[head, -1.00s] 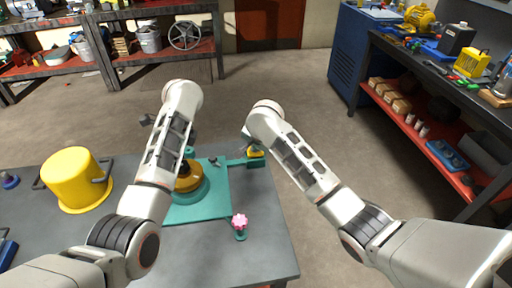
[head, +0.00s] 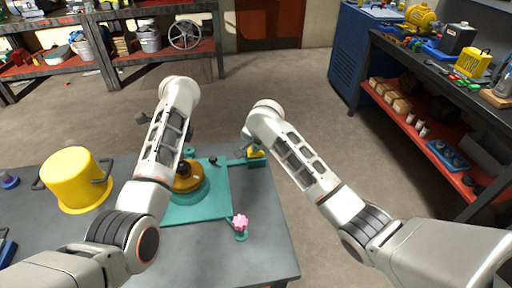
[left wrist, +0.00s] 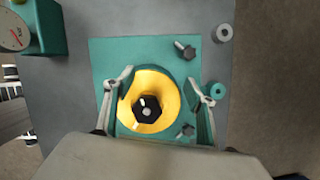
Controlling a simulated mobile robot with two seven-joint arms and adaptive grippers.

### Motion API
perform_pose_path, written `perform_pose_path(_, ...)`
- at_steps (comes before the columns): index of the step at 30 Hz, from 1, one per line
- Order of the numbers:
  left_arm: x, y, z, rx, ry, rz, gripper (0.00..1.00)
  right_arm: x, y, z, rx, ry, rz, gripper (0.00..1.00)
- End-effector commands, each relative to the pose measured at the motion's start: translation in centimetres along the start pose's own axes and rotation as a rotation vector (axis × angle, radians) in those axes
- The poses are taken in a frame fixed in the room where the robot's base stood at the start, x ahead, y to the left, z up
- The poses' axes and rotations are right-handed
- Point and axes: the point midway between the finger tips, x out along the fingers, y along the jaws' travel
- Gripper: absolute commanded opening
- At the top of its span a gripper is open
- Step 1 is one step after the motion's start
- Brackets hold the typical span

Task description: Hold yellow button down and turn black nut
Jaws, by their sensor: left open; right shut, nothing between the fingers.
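The black nut (left wrist: 147,108) is a hex shape in the middle of a round yellow disc (left wrist: 160,90) on a teal plate (left wrist: 108,58). In the head view the disc (head: 187,184) is partly behind my left arm. My left gripper (left wrist: 161,82) is open, its fingers on either side of the disc and nut; I cannot tell whether they touch. The yellow button (head: 257,153) is on a teal bracket at the plate's far right. My right gripper (head: 246,143) is shut and empty at the button, partly hidden by its arm; contact is unclear.
A pink knob (head: 240,222) stands near the plate's front right corner. A yellow pot (head: 75,180) sits on the grey table (head: 250,260) at left. Bolts (left wrist: 185,51) stick up from the plate. A gauge box (left wrist: 38,28) is beside it.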

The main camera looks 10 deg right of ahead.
Motion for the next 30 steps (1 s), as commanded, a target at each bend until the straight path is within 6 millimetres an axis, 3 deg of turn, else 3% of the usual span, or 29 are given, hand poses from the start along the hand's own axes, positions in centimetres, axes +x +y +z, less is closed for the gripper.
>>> perform_pose_path(1, -2.2, -0.5, -2.8, 0.023, 0.042, -0.024, 0.56, 0.2, 0.2, 0.2, -0.001, -0.004, 0.004, 0.0)
perform_pose_path(14, -4.4, -0.4, -1.9, 0.048, 0.041, -0.03, 0.56, 0.2, 0.1, 0.3, -0.001, -0.005, 0.003, 0.0)
perform_pose_path(30, -4.0, -0.1, -2.3, 0.674, 0.033, -0.23, 0.56, 0.2, 0.1, 0.3, -0.001, -0.006, 0.002, 0.0)
